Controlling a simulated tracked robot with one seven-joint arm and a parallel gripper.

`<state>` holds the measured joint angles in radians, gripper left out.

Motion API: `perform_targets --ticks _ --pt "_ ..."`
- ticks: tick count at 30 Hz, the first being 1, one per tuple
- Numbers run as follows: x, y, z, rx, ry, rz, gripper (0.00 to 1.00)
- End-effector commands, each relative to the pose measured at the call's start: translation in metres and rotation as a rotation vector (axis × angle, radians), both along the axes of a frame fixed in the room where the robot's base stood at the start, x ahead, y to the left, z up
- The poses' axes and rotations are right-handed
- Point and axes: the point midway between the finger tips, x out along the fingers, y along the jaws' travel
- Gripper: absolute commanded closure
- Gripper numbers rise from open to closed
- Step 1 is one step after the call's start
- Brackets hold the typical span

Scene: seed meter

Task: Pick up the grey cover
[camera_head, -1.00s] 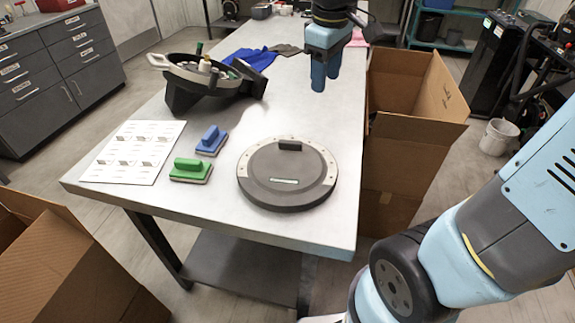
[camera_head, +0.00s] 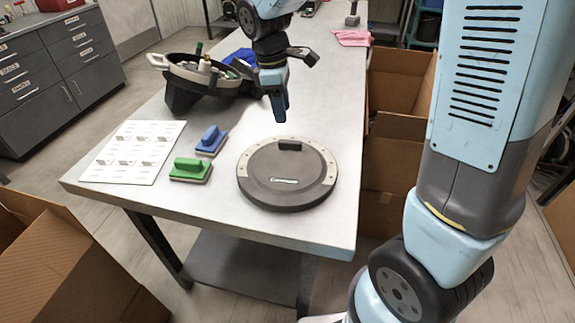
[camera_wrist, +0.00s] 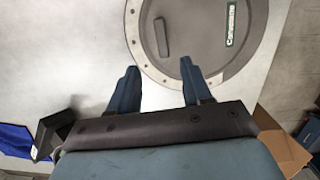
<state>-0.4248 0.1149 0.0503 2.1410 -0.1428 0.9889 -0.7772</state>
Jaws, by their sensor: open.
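The grey cover (camera_head: 287,178) is a round, dark grey disc with a small raised handle block (camera_head: 290,145) at its far side. It lies flat on a lighter ring near the right front of the metal table. My gripper (camera_head: 279,112) is above and just beyond the cover, pointing down, clear of it. In the wrist view my two fingers (camera_wrist: 158,78) stand apart with nothing between them. The cover (camera_wrist: 195,40) shows ahead of them there, its handle block (camera_wrist: 161,37) left of its middle.
Green (camera_head: 191,169) and blue (camera_head: 211,140) brushes and a white printed sheet (camera_head: 133,151) lie left of the cover. Open cardboard boxes stand right (camera_head: 398,150) and left (camera_head: 65,265) of the table.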

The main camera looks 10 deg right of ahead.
Motion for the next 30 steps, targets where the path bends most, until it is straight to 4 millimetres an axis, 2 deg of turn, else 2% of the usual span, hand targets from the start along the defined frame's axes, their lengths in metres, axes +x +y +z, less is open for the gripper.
perform_targets --ticks 3,6,14,24,30 --pt "-0.002 -0.004 -0.021 -0.002 0.004 0.000 0.51" --pt "-0.002 -0.006 -0.033 -0.001 0.002 0.000 0.51" --pt "-0.003 -0.008 -0.047 -0.001 0.000 -0.001 0.51" --pt "-0.008 -0.019 -0.088 -0.001 0.002 -0.002 0.51" --pt "-0.008 -0.020 -0.093 0.000 0.000 -0.003 0.51"
